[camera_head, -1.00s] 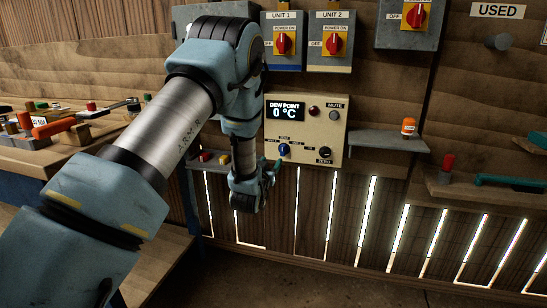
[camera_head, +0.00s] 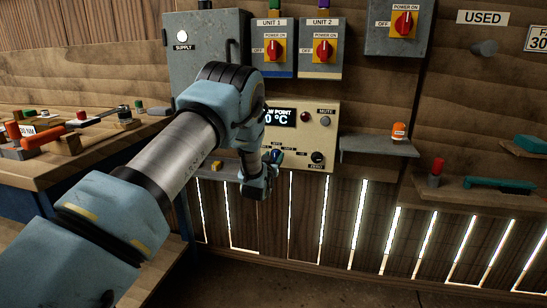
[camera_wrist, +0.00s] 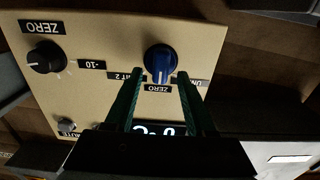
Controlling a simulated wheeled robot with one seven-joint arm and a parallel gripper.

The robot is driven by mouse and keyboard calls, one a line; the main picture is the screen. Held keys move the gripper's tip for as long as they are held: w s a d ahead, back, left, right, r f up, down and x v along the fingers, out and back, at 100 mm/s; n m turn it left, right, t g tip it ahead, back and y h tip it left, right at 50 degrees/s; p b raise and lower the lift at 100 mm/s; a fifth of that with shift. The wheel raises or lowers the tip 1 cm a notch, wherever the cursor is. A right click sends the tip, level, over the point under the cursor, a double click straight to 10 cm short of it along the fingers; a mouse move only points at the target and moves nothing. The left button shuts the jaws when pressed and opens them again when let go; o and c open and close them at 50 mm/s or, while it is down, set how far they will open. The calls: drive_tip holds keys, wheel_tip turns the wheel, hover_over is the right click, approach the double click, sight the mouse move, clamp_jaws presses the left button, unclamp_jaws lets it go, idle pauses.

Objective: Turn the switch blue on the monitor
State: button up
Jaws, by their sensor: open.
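The monitor is a cream panel (camera_head: 328,139) on the wooden wall, with a "DEW POINT" display (camera_head: 281,117) reading 0 °C, partly hidden by my arm. Its blue switch (camera_wrist: 160,58) is a round knob with a pale pointer line, seen in the wrist view among labels such as "ZERO". My gripper (camera_wrist: 161,76) is open, with dark green fingers to either side of the blue knob in that view. Whether they touch it I cannot tell. In the head view my gripper (camera_head: 272,161) is at the panel's lower left.
A black knob (camera_head: 317,157) and a mute button (camera_head: 326,121) share the panel. Red power switches (camera_head: 324,49) sit above. A grey shelf (camera_head: 378,147) with an orange item is to the right; a cluttered workbench stands at left.

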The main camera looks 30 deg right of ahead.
drive_tip(key=shift+c, duration=0.3)
clamp_jaws()
idle(0.3)
